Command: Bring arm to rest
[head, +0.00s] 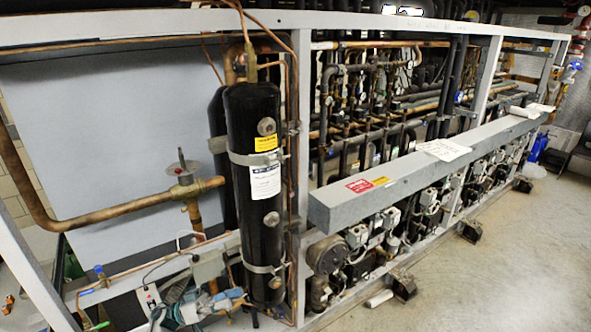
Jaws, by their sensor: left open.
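My right gripper is not in view.
The grey rack frame (303,110) runs from left to far right. A long grey cable duct (415,170) juts out along its front. A copper pipe (110,212) crosses at the left. Compressors (326,256) sit low. The concrete floor (500,270) at right is mostly clear.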

